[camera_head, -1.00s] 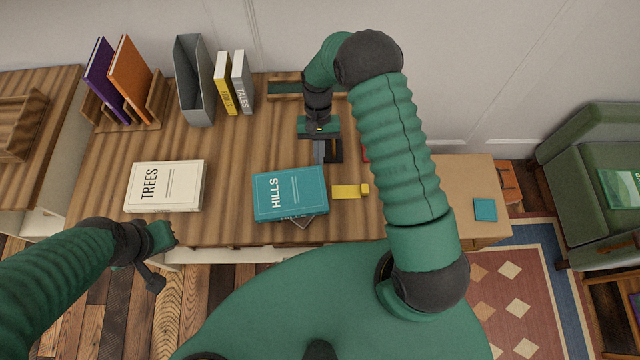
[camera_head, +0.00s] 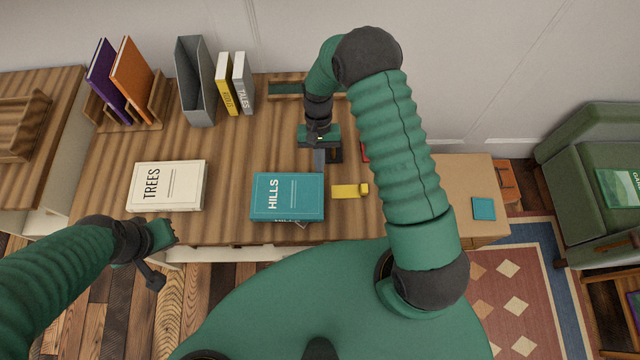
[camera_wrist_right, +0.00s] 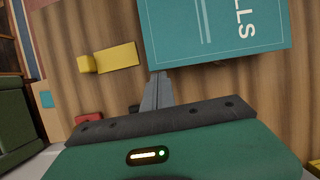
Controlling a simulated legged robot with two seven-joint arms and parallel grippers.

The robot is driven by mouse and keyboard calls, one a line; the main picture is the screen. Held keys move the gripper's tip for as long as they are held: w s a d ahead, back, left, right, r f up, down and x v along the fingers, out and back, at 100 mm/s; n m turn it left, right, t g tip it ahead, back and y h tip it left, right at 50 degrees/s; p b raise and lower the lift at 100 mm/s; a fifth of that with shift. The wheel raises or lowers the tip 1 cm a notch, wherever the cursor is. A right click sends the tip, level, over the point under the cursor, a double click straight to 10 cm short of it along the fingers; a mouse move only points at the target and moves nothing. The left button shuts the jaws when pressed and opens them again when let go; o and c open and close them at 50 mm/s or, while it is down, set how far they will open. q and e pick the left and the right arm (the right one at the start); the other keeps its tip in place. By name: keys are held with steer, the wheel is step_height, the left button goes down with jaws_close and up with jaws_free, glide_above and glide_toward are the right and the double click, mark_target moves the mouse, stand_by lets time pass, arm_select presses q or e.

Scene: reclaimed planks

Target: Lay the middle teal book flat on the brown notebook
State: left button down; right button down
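The teal book (camera_head: 288,194), titled HILLS, lies flat with its cover up near the table's front edge. It rests on something darker, and only a small sliver shows below its front edge. I cannot clearly make this out as the brown notebook. My right gripper (camera_head: 319,160) is behind the book's back right corner. In the right wrist view the teal book (camera_wrist_right: 215,25) is just beyond my finger tips (camera_wrist_right: 157,78); the fingers look shut together with nothing between them.
A white TREES book (camera_head: 167,186) lies left of the teal book. A yellow block (camera_head: 348,191) is close on its right. Behind stand a grey file holder (camera_head: 196,85), yellow (camera_head: 227,85) and grey (camera_head: 243,84) books, and a wooden rack (camera_head: 127,115). The table's middle is clear.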

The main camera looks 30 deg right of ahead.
mark_target(320, 189)
steer(key=shift+s+a+p, duration=0.45)
steer(key=shift+s, duration=0.35)
steer(key=shift+s+a+p, duration=0.4)
steer(key=shift+s, duration=0.4)
steer(key=shift+s+a, duration=0.1)
steer(key=shift+s, duration=0.2)
steer(key=shift+s+a+p, duration=0.3)
steer(key=shift+s+p, duration=0.1)
steer(key=shift+s, duration=0.15)
steer(key=shift+s+a, duration=0.15)
steer(key=shift+s, duration=0.15)
steer(key=shift+s+a, duration=0.15)
steer(key=shift+s, duration=0.25)
steer(key=shift+w, duration=0.1)
steer(key=shift+w+d, duration=0.45)
steer(key=shift+w, duration=0.45)
steer(key=shift+w+d, duration=0.45)
steer(key=shift+w, duration=0.4)
steer(key=shift+r, duration=0.15)
